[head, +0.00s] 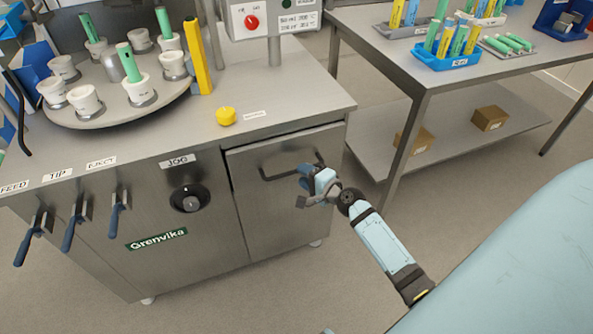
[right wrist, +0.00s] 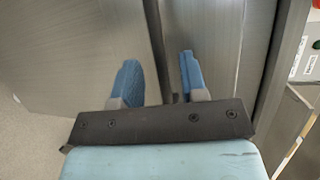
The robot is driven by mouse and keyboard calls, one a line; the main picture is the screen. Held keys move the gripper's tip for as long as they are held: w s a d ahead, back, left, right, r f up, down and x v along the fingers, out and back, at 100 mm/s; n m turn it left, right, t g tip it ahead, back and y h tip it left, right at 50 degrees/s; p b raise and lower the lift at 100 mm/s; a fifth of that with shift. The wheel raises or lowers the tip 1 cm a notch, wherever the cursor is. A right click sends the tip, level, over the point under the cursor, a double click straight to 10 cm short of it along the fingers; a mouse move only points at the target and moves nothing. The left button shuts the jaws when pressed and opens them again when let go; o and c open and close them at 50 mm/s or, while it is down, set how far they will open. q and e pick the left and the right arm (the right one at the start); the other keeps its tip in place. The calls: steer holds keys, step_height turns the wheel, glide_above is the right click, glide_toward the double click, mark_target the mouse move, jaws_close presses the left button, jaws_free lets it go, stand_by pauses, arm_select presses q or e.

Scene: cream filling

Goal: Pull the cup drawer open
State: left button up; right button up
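The drawer front (head: 262,215) is a plain steel panel on the right part of the machine cabinet, flush or nearly flush, with a dark seam along its left and top edges. Its dark bar handle (head: 275,176) runs across the upper part. My right gripper (head: 308,183) is at the right end of this handle. In the right wrist view its two blue fingers (right wrist: 160,78) stand apart, with steel panels beyond them. I cannot tell whether the handle lies between the fingers or touches them.
A round tray (head: 120,118) with several white cups and green tubes stands on the cabinet top, near a yellow knob (head: 226,116). Blue-handled levers (head: 75,222) and a black dial (head: 190,199) are on the front at left. A steel table (head: 400,68) stands at right.

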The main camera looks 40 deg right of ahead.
steer(key=shift+x, duration=1.8)
steer(key=shift+a, duration=0.1)
jaws_close()
